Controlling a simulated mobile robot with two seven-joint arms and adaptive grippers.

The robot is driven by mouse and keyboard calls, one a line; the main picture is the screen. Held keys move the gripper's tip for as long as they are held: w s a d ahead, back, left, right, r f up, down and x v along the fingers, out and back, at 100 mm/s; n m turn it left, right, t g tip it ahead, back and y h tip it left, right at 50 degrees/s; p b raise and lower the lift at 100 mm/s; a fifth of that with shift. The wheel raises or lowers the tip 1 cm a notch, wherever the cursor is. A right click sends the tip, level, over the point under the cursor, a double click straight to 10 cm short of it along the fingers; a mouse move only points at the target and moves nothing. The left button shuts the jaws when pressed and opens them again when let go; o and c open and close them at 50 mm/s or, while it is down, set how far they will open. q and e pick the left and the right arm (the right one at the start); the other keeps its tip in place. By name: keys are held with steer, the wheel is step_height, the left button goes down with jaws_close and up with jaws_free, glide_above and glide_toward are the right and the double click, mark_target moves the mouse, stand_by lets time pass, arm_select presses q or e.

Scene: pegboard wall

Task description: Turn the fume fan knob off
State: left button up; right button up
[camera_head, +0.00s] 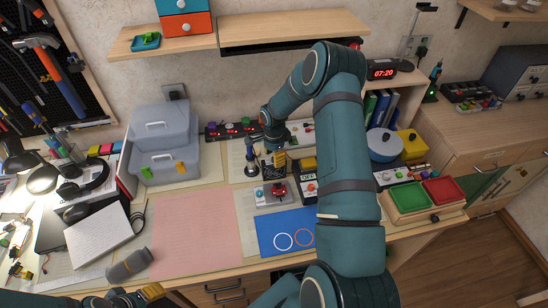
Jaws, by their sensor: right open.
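My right arm rises from the bottom, bends at the top and comes down to my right gripper (273,162), which is open and empty over the back middle of the desk. A dark panel with coloured knobs (232,129) lies just behind it, partly hidden by the gripper and forearm. A small control box (309,186) with a red part stands to its right, beside my arm. I cannot tell which control is the fume fan knob or how it is set. My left gripper (150,292) shows only in part at the bottom left; its jaws are unclear.
A grey box with a red joystick-like top (274,193) stands just in front of the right gripper. Grey storage bins (165,138) are to the left. A pink mat (192,230) leaves clear room in front. A red and green tray (405,197) is right of my arm.

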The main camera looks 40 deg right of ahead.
steer(key=shift+f, duration=0.4)
jaws_close()
